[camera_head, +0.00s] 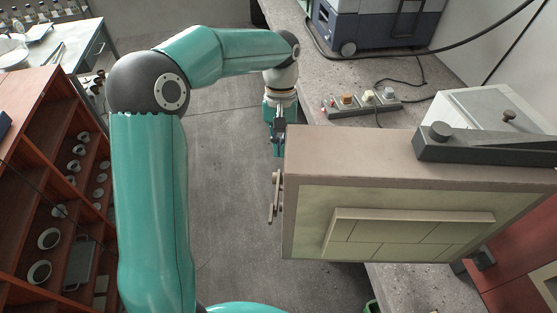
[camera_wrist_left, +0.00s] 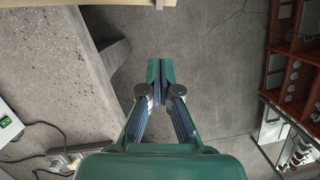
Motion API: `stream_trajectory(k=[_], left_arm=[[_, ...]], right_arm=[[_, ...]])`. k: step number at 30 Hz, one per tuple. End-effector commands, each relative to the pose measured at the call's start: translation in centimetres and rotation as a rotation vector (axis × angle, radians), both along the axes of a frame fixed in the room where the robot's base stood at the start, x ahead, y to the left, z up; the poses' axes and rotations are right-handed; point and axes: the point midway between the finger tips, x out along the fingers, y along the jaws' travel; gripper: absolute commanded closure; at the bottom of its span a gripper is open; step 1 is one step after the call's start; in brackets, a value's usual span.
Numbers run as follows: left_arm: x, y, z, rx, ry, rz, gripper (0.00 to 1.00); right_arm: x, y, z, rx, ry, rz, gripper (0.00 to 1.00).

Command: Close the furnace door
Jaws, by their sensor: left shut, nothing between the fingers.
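The furnace door (camera_head: 300,222) is a thick slab with a grey-brown frame and a pale, bricklike inner panel (camera_head: 410,235). It stands open in the head view, reaching left past the bench edge. A metal handle (camera_head: 275,197) is at its left end. My left gripper (camera_head: 278,148) is just beyond the door's far left corner; whether it touches is unclear. In the left wrist view the gripper (camera_wrist_left: 160,66) is shut and empty, with a pale strip, likely the door's edge (camera_wrist_left: 108,3), at the top. My right gripper is not in view.
The concrete bench (camera_head: 335,80) runs along the far side of the door, with a power strip (camera_head: 360,104) and a blue-grey machine (camera_head: 375,25) with cables. A reddish shelf (camera_head: 45,150) stands at left. Open floor (camera_head: 232,220) lies between shelf and door.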

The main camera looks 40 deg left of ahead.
Motion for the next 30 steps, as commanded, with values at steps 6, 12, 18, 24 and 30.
stream_trajectory(k=[6, 12, 18, 24, 30], left_arm=[[-2.1, -1.5, -0.6, 0.000, 0.000, -0.003, 1.00], [-3.3, -2.4, -0.4, 0.000, 0.001, -0.003, 1.00], [-3.4, -2.5, -0.4, 0.000, 0.000, -0.002, 1.00], [-3.4, -2.5, -0.4, 0.000, 0.000, -0.002, 1.00], [-3.8, -3.2, -0.5, 0.000, 0.000, 0.006, 1.00]], right_arm=[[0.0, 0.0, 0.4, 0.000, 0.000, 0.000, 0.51], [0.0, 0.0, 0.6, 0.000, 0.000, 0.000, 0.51], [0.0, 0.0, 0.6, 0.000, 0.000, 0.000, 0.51], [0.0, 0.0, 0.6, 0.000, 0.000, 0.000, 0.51], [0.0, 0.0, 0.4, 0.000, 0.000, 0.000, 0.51]])
